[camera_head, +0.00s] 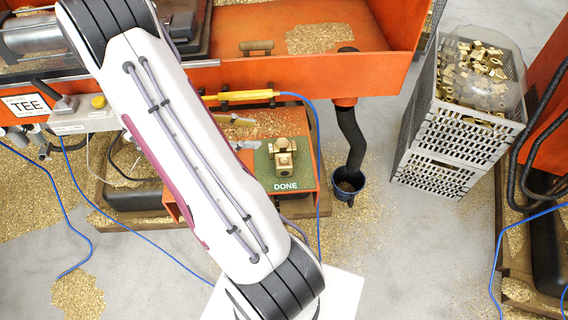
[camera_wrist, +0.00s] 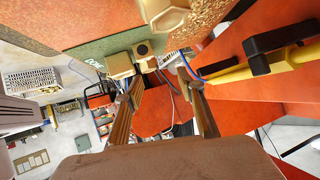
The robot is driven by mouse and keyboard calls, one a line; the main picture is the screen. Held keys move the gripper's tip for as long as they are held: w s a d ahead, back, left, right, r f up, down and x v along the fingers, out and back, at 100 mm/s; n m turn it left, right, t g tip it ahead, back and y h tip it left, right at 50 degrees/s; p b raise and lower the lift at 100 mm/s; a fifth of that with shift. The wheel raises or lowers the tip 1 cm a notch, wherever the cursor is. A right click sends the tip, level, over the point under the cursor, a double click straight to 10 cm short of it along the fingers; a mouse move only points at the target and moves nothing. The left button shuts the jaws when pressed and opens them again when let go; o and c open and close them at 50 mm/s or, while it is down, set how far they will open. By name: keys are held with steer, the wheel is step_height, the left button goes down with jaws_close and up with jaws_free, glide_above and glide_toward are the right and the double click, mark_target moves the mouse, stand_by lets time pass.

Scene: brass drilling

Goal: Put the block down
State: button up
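A brass block (camera_head: 283,156) with stubby ends rests on the green pad (camera_head: 264,170) lettered DONE in the head view. In the wrist view brass pieces (camera_wrist: 143,48) sit by the green pad (camera_wrist: 90,48), one with a dark round hole facing me. I cannot tell whether they are one block or two. Another brass piece (camera_wrist: 165,17) is at the top edge. My gripper (camera_wrist: 160,76) has its fingers apart, with nothing visibly clamped between them. The brass lies just beyond the fingertips; contact is unclear. The arm hides the gripper in the head view.
A grey crate (camera_head: 457,140) of brass parts stands at right. A dark hose (camera_head: 352,140) drops into a small bucket beside the pad. Orange machine walls, a yellow-handled tool (camera_head: 240,95) and blue air lines surround the pad. Brass chips litter the floor.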

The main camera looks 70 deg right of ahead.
mark_target(278, 161)
steer(key=s+a+f+g+y, duration=0.1)
steer(key=s+a, duration=0.1)
steer(key=s+a+f+m+g, duration=0.1)
steer(key=s+a+f+g, duration=0.1)
steer(key=shift+a+f+y, duration=0.15)
steer(key=shift+y, duration=0.25)
steer(key=shift+x, duration=1.35)
steer(key=shift+s, duration=0.1)
steer(key=shift+r+x, duration=0.15)
steer(key=shift+x, duration=1.1)
steer(key=shift+r+x, duration=0.1)
steer(key=shift+x, duration=1.15)
steer(key=shift+s+a, duration=0.1)
steer(key=shift+s, duration=0.1)
steer(key=shift+o, duration=0.7)
